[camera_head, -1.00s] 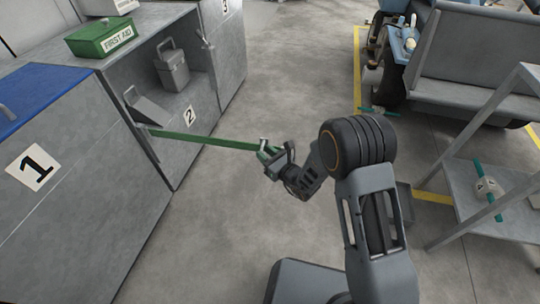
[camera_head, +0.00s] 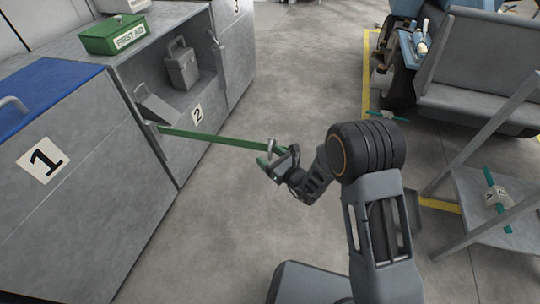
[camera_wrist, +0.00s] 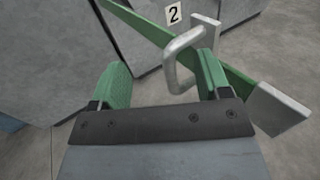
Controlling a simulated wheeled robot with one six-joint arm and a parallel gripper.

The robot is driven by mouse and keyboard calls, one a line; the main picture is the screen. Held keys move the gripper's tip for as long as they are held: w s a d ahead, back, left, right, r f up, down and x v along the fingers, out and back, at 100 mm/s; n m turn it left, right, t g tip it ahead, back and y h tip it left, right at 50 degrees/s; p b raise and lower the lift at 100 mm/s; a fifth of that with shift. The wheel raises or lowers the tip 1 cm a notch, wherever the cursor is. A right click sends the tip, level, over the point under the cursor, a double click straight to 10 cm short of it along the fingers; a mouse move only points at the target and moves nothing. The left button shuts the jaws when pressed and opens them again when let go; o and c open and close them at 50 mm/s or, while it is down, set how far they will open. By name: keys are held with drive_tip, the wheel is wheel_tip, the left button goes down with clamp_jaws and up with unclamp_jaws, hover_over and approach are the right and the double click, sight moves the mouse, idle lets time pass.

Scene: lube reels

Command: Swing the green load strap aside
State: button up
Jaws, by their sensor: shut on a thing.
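The green load strap (camera_head: 215,139) reaches out, nearly straight, from the edge of the open cabinet bay marked 2 toward my gripper. In the wrist view its green band (camera_wrist: 145,20) crosses behind the fingers and ends in a pale grey plate (camera_wrist: 281,109). A grey loop handle (camera_wrist: 181,62) on the strap sits between my green fingertips. My gripper (camera_head: 275,161) is shut on this handle, out over the floor in front of the cabinet. It also shows in the wrist view (camera_wrist: 165,78). The exact finger contact is partly hidden.
A grey canister (camera_head: 181,70) stands inside bay 2. A green first aid box (camera_head: 114,35) sits on the cabinet top. Cabinet 1 (camera_head: 85,190) is at left. A grey shelf stand (camera_head: 482,232) and a blue vehicle are at right.

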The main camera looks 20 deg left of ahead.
drive_tip(key=shift+s+a+r, duration=0.2)
drive_tip(key=shift+a+r, duration=0.15)
drive_tip(key=shift+a, duration=0.05)
drive_tip(key=shift+c, duration=0.4)
drive_tip(key=shift+d, duration=0.15)
drive_tip(key=shift+c, duration=0.8)
drive_tip(key=p+v, duration=0.1)
drive_tip(key=v, duration=0.3)
drive_tip(key=p+v, duration=0.1)
drive_tip(key=v, duration=0.9)
drive_tip(key=shift+w+d+f+p, duration=0.2)
drive_tip(key=shift+w+f+p, duration=0.1)
drive_tip(key=shift+p, duration=0.1)
drive_tip(key=shift+c, duration=0.2)
